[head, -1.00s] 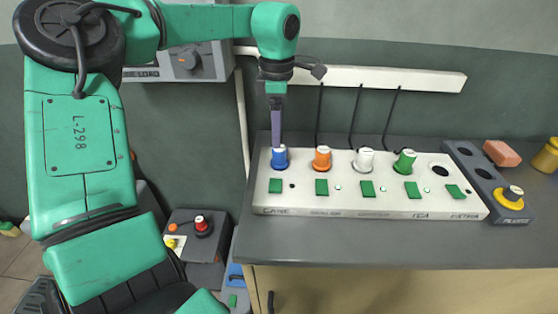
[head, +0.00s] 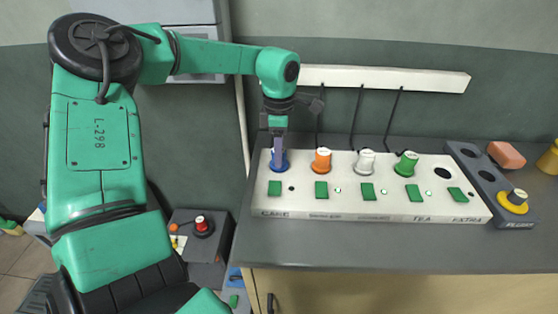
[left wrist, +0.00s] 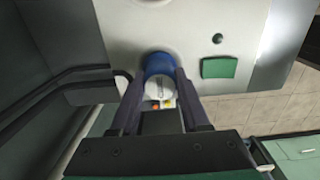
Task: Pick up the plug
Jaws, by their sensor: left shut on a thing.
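The fingers hide much of the plug in the head view. Orange (head: 321,160), white (head: 364,163) and green (head: 405,165) plugs stand in the sockets to its right. The rightmost socket is empty. My right gripper is not in view.
A grey holder (head: 487,180) with a yellow plug (head: 513,202) and empty holes stands right of the strip. Black cords hang from a white wall rail (head: 385,79). The counter front (head: 390,248) is clear.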

